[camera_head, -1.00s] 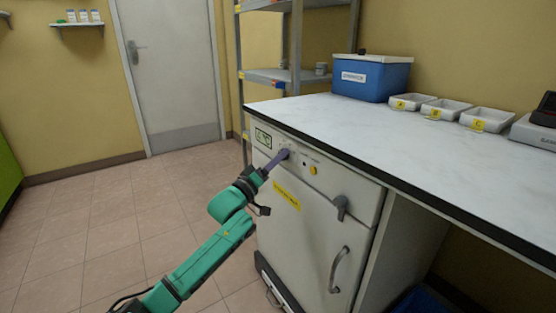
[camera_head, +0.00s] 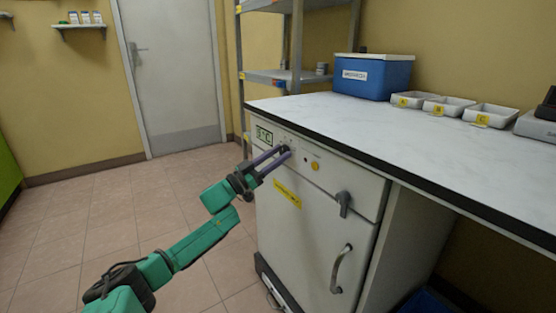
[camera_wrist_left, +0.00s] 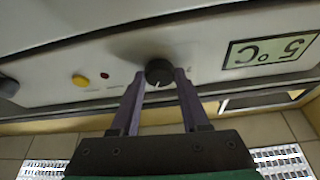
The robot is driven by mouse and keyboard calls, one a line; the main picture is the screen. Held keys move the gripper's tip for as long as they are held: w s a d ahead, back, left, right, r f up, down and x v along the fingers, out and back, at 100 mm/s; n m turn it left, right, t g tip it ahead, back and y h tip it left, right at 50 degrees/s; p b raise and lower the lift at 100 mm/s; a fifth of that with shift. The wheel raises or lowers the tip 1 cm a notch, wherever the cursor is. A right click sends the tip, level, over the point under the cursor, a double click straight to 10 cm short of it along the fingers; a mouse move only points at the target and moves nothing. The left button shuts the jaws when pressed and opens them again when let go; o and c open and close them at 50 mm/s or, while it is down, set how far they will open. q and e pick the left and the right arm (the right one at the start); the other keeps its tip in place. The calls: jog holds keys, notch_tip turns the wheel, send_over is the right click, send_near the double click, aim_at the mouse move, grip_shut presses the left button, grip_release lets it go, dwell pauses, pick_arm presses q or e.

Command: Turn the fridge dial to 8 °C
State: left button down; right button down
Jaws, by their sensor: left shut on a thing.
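The fridge (camera_head: 315,215) is a white cabinet under the counter. Its small green display (camera_head: 264,136) also shows in the left wrist view (camera_wrist_left: 270,50), upside down, and appears to read 5 °C. The dial (camera_wrist_left: 159,72) is a round black knob with a pale mark, on the front panel beside the display. My left gripper (camera_head: 284,153) reaches the panel from the left. In the left wrist view its two purple fingers (camera_wrist_left: 159,80) are on either side of the dial, shut on it. In the head view the fingers mostly hide the dial. My right gripper is not in view.
A yellow button (camera_head: 315,166) and small red light sit beside the dial. The door has a latch (camera_head: 343,204) and a handle (camera_head: 341,269). The counter (camera_head: 330,115) overhangs above, with a blue box (camera_head: 373,80) and labelled trays at the back. The floor at left is clear.

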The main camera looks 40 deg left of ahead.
pick_arm(q)
jog(key=m+g+h+b, duration=0.1)
jog(key=m+h, duration=0.1)
jog(key=m, duration=0.3)
jog(key=shift+a, duration=0.15)
jog(key=m+g+h, duration=0.1)
jog(key=m, duration=0.1)
jog(key=shift+m+b, duration=0.3)
jog(key=shift+b, duration=0.05)
jog(key=shift+m+g+h, duration=0.7)
jog(key=shift+m, duration=0.8)
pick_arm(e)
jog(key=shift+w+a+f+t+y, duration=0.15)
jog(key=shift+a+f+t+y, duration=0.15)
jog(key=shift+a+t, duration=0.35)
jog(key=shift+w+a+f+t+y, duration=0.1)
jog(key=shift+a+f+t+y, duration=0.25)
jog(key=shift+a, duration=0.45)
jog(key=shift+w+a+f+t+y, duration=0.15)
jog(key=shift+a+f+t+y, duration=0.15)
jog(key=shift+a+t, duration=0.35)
pick_arm(q)
jog(key=shift+m, duration=0.3)
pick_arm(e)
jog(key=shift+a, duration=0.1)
pick_arm(q)
jog(key=shift+c, duration=2)
grip_release()
jog(key=shift+r, duration=0.1)
jog(key=shift+a, duration=0.1)
